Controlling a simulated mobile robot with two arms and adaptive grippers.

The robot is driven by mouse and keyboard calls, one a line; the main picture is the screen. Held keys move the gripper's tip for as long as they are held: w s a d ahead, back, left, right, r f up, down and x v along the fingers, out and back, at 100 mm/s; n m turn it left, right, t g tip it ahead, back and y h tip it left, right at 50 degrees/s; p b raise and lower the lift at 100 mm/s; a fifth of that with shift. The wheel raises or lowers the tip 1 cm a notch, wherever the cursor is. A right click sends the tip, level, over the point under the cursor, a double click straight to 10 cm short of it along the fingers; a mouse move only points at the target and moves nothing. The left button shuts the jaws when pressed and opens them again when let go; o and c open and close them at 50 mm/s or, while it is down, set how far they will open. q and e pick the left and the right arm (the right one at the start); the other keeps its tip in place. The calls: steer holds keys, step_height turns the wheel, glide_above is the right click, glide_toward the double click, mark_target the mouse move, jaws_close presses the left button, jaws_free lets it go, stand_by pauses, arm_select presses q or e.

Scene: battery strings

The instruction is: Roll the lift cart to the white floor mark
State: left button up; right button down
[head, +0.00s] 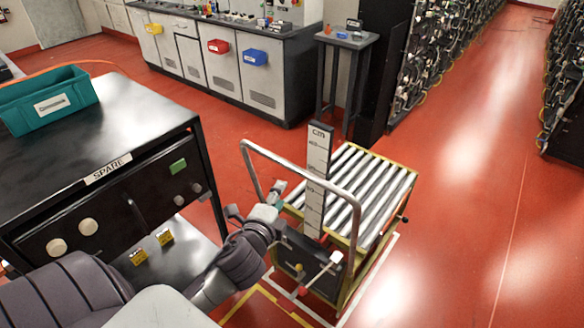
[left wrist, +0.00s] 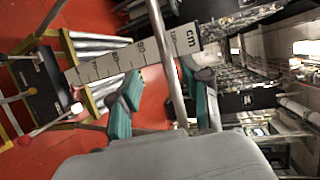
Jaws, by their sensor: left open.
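The lift cart (head: 378,191) stands on the red floor right of the spare table, with a silver roller top, a yellow frame and an upright cm scale (head: 317,165). Its grey tube handle (head: 275,147) arches up on the near side. My left gripper (head: 276,193) is open at the handle's left upright. In the left wrist view, the handle tube (left wrist: 169,60) runs between the teal fingertips of that gripper (left wrist: 165,104); contact cannot be told. White floor lines (head: 384,259) show along the cart's right and near side; the cart hides the rest. My right gripper is not in view.
The black table labelled SPARE (head: 130,120) stands close on the left with a teal bin (head: 45,100). A small grey stand (head: 347,40) and dark racks (head: 440,45) are behind the cart. The floor on the right (head: 470,200) is clear.

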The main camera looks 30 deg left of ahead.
mark_target(291, 170)
arm_select(q)
steer(key=p+x, duration=0.1)
steer(key=x, duration=0.6)
steer(key=p+x, duration=0.1)
steer(key=x, duration=0.5)
steer(key=shift+w+a+r, duration=0.1)
steer(key=shift+w+a, duration=0.25)
jaws_close()
